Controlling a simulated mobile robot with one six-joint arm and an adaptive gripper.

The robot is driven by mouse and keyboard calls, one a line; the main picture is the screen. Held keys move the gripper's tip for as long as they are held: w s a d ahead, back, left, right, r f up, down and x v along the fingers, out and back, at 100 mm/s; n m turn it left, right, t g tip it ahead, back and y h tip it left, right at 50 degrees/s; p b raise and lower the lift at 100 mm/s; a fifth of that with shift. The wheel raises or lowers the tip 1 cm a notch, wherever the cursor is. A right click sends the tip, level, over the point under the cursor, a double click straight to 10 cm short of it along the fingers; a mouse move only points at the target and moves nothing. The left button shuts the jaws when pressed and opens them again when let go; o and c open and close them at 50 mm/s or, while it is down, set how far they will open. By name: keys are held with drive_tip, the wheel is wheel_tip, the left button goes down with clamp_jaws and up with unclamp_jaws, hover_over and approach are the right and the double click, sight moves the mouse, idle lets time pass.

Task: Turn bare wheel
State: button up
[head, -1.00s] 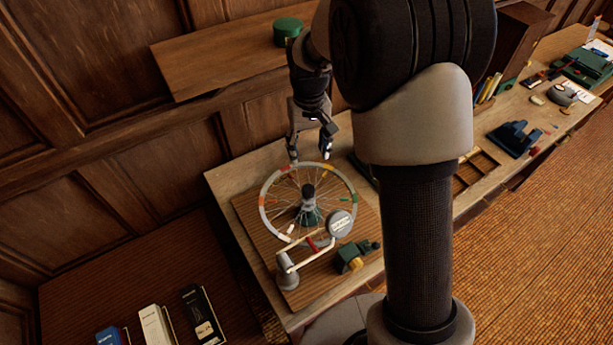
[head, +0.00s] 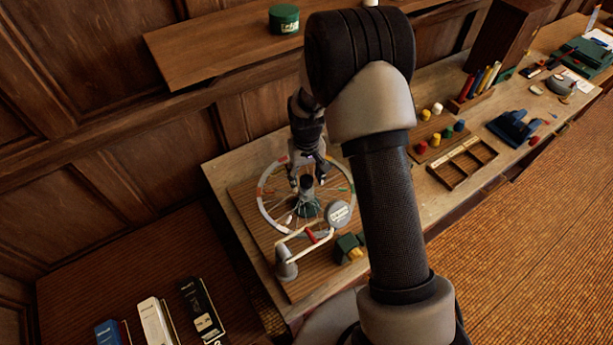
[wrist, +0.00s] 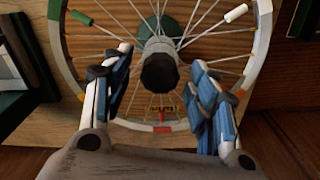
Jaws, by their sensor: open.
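The bare wheel (head: 264,207) lies flat on a stand on a wooden board, with a pale rim carrying coloured segments and thin spokes. It also shows in the wrist view (wrist: 262,45). Its dark hub knob (wrist: 160,73) stands up at the centre, and it shows in the head view too (head: 306,184). My gripper (head: 306,180) is over the wheel near the hub. In the wrist view my gripper (wrist: 165,70) is open, one blue-padded finger on each side of the knob. I cannot tell whether either finger touches it. The arm hides part of the bench right of the wheel.
A round grey gauge (head: 339,213) and a pale arm on a grey post (head: 286,263) stand at the wheel's front edge. A green block (head: 349,247) sits beside them. A shelf (head: 215,55) with a green tin (head: 284,18) hangs behind. A divided tray (head: 462,165) lies to the right.

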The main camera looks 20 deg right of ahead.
drive_tip(key=shift+c, duration=0.4)
clamp_jaws()
idle(0.4)
